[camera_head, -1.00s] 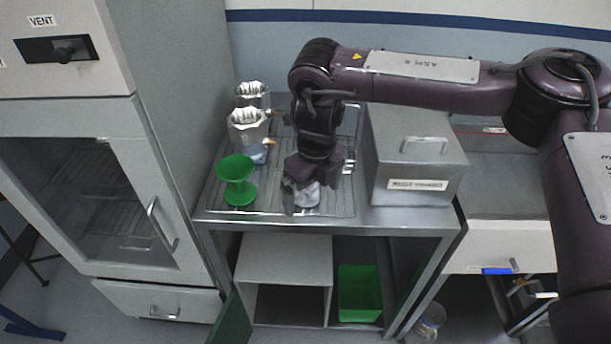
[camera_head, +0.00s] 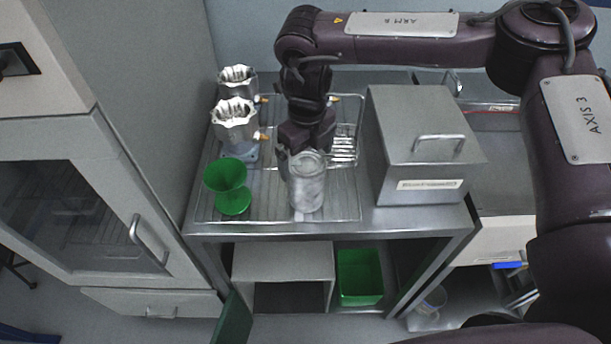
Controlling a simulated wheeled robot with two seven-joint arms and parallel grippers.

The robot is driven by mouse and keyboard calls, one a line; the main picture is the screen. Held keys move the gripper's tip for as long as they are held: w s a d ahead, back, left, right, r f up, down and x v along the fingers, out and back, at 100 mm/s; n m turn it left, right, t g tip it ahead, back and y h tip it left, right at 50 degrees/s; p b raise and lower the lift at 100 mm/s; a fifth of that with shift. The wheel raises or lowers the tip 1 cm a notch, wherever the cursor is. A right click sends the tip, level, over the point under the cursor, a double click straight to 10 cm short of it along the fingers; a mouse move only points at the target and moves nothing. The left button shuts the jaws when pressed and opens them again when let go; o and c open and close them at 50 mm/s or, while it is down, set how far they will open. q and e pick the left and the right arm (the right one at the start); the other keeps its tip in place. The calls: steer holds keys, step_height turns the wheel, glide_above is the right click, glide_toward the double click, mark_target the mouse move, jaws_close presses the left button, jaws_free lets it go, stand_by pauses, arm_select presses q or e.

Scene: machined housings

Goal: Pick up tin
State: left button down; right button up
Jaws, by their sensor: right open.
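A silvery cylindrical tin (camera_head: 307,184) stands upright on the wire rack (camera_head: 268,209) on top of the metal cabinet. My right gripper (camera_head: 304,153) is just behind the tin, pointing down, with its fingers near the tin's top. The jaws are open, and the tin hides part of the fingers. I cannot tell whether they touch it. My left gripper is not in view.
A green funnel-shaped piece (camera_head: 231,186) stands left of the tin. Two silvery fluted housings (camera_head: 236,122) stand behind it. A grey lidded box (camera_head: 423,145) stands to the right. A green bin (camera_head: 360,277) sits on the lower shelf.

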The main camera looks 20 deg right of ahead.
mark_target(306, 164)
steer(key=f+p, duration=0.1)
steer(key=f, duration=0.2)
steer(key=shift+s+a+f+p, duration=0.15)
steer(key=shift+s+f+p, duration=0.05)
steer(key=shift+f+p, duration=0.2)
steer(key=shift+w+f, duration=0.1)
steer(key=shift+f, duration=0.2)
steer(key=c, duration=1)
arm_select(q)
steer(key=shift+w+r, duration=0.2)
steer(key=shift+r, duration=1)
arm_select(e)
steer(key=c, duration=0.5)
